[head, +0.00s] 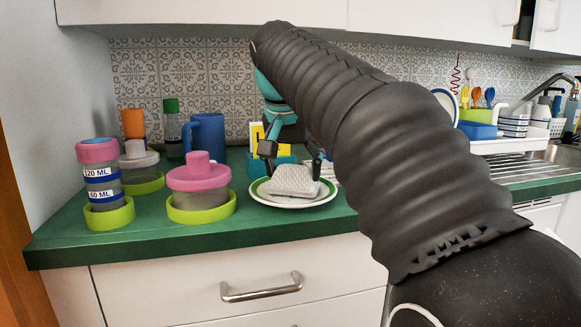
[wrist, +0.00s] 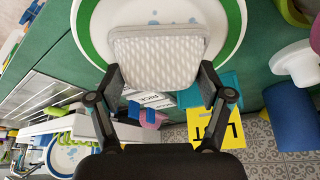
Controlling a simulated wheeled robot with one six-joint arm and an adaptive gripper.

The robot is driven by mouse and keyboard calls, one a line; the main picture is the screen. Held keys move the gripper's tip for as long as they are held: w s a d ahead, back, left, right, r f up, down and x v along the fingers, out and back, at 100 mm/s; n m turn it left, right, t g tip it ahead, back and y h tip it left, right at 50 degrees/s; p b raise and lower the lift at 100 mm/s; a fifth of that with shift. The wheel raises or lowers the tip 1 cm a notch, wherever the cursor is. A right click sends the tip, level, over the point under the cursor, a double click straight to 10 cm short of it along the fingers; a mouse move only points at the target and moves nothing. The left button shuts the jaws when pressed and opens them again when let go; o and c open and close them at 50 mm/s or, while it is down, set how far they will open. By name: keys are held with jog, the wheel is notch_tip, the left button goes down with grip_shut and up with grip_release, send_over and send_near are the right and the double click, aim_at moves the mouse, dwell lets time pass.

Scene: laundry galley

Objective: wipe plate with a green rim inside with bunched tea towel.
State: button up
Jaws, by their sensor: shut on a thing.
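The plate with a green rim (head: 290,204) lies flat near the front edge of the green counter. It also shows in the wrist view (wrist: 232,30), with pale blue spots on its white inside. The bunched tea towel (head: 295,181) is a pale grey, textured pad on the plate; in the wrist view (wrist: 157,62) it covers the plate's near part. My gripper (head: 292,166) is above the plate, its fingers on either side of the towel. In the wrist view, my gripper (wrist: 162,84) is shut on the towel's near end. Whether the towel presses on the plate is unclear.
Left of the plate stand a pink-lidded jar (head: 199,187) and a measuring bottle (head: 101,183) in green rings. A blue mug (head: 207,136) and a teal holder with a yellow card (head: 257,138) stand behind. A dish rack (head: 515,128) and sink are at right.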

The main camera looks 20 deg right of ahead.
jog(key=shift+s, duration=0.15)
jog(key=shift+s+a+f+b, duration=0.15)
jog(key=shift+s+a+b, duration=0.15)
jog(key=shift+s+a, duration=0.25)
jog(key=shift+s+d, duration=0.1)
jog(key=shift+w+d+p, duration=0.45)
jog(key=shift+w+p, duration=0.25)
jog(key=shift+w, duration=0.05)
jog(key=shift+s+a+b, duration=0.35)
jog(key=shift+s+a, duration=0.1)
jog(key=shift+s, duration=0.3)
